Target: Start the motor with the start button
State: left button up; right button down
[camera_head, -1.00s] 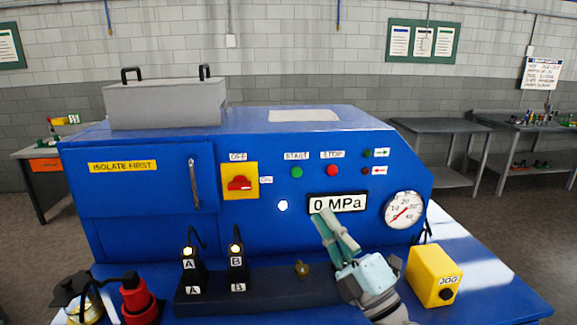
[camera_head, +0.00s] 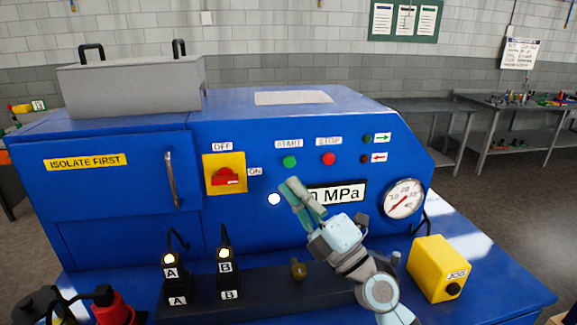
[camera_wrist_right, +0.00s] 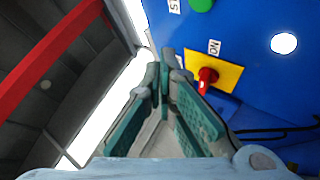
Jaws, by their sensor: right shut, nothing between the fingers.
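The green start button (camera_head: 289,162) sits under the START label on the front of the blue machine (camera_head: 110,215). It also shows, cut off, at the top of the right wrist view (camera_wrist_right: 201,3). My right gripper (camera_head: 289,187) is shut and empty, a little below the start button in the head view, and it covers the left part of the pressure display (camera_head: 345,192). No contact with the button shows. In the right wrist view its fingers (camera_wrist_right: 166,62) meet at their tips. My left gripper is not in view.
The red stop button (camera_head: 328,159) is just right of the start button. A red switch on a yellow plate (camera_head: 225,187) is to the left. A yellow JOG box (camera_head: 437,262) stands at the right. Two black units with lit lamps (camera_head: 170,277) stand in front.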

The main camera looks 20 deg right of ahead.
aim_at(290, 162)
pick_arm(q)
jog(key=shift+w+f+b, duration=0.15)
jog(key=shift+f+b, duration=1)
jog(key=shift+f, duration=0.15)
pick_arm(e)
jog(key=shift+w+d, duration=0.25)
jog(key=shift+w, duration=0.6)
jog(key=shift+w+d, duration=0.3)
jog(key=shift+w, duration=0.6)
jog(key=shift+w+d, duration=0.25)
jog(key=shift+w, duration=0.6)
jog(key=shift+s+r, duration=0.1)
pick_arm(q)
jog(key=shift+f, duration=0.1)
pick_arm(e)
jog(key=shift+w+d, duration=0.1)
jog(key=shift+w, duration=0.35)
